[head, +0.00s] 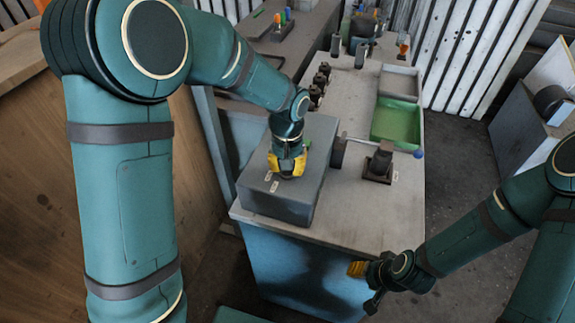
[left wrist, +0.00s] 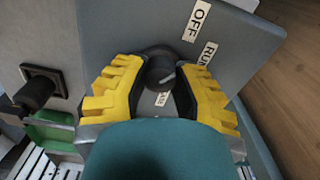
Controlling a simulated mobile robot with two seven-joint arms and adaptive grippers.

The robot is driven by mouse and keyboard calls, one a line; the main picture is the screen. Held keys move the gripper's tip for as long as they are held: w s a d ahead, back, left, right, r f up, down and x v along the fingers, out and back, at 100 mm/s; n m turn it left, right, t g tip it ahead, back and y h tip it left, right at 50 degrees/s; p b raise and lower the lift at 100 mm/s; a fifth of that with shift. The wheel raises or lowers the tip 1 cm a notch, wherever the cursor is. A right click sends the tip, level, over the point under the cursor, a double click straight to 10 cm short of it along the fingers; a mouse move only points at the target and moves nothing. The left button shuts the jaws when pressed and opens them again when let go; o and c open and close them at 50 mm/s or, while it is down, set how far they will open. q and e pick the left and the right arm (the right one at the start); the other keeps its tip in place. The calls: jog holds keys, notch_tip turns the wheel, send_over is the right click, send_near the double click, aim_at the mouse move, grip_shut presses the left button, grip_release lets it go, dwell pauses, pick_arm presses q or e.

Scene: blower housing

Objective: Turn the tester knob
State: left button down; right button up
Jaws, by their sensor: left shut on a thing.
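The tester is a grey box (head: 312,150) on the bench, with a flat top bearing white labels. In the left wrist view its dark round knob (left wrist: 160,68) has a light pointer mark. The labels OFF (left wrist: 197,21) and RUN (left wrist: 208,53) lie beyond the knob, and a third label (left wrist: 162,98) is partly hidden. My left gripper (head: 287,168) reaches down onto the box top. Its yellow fingers (left wrist: 158,82) are shut on the knob, one on each side. My right gripper (head: 357,270) hangs empty beyond the bench's front right corner; its opening is unclear.
The bench top (head: 370,215) is bare at the front right. A dark part on a square base (head: 379,165) stands right of the tester. A green tray (head: 397,122) lies behind it. Several dark fittings (head: 320,82) stand along the bench's left side.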

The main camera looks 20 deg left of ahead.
pick_arm(q)
jog(key=shift+n, duration=1.5)
jog(key=c, duration=0.6)
grip_release()
jog(key=shift+c, duration=0.2)
notch_tip(320, 180, up, 12)
jog(key=shift+f, duration=0.1)
